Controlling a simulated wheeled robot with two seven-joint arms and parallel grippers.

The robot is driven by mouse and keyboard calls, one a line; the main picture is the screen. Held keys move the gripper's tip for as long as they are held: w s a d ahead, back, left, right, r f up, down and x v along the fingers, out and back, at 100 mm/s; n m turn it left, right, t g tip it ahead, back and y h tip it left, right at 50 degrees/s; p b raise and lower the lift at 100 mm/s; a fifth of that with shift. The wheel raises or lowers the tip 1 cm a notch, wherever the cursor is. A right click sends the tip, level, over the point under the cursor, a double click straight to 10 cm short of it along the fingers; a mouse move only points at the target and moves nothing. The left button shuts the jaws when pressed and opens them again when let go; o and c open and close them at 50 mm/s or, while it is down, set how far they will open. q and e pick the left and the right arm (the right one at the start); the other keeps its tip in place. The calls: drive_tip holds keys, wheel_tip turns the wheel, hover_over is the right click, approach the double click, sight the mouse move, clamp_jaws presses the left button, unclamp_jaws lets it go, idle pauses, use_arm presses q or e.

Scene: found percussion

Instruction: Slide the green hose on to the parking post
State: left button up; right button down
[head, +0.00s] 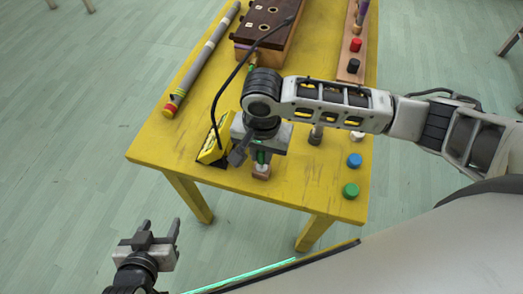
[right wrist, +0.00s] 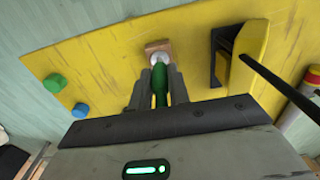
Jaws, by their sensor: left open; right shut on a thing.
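The green hose (right wrist: 160,84) is upright between the two fingers of my right gripper (head: 262,157), which is shut on it. A bit of the hose shows below the fingers in the head view (head: 261,156). The parking post's wooden block (head: 261,173) stands on the yellow table under the gripper. In the right wrist view the block (right wrist: 158,46) has a pale round part on top, and the hose's lower end lines up with it. I cannot tell whether the hose is around the post or just above it. My left gripper (head: 160,234) is open and empty, off the table's front edge.
A yellow box (head: 215,141) with a dark opening stands close left of the post. A thin black curved rod (head: 221,90) rises beside it. A wooden slotted box (head: 267,18) and a long grey tube (head: 203,55) lie farther back. Blue (head: 355,160) and green (head: 351,190) knobs sit right.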

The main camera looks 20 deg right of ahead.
drive_tip(key=shift+f, duration=1.1)
drive_tip(key=shift+f, duration=0.3)
drive_tip(key=c, duration=1.2)
unclamp_jaws()
drive_tip(key=shift+c, duration=0.2)
drive_tip(key=shift+r, duration=0.4)
use_arm(q)
drive_tip(key=shift+s+a+f, duration=0.1)
drive_tip(key=shift+f, duration=0.45)
use_arm(e)
wheel_tip(320, 180, up, 15)
drive_tip(key=shift+s, duration=0.1)
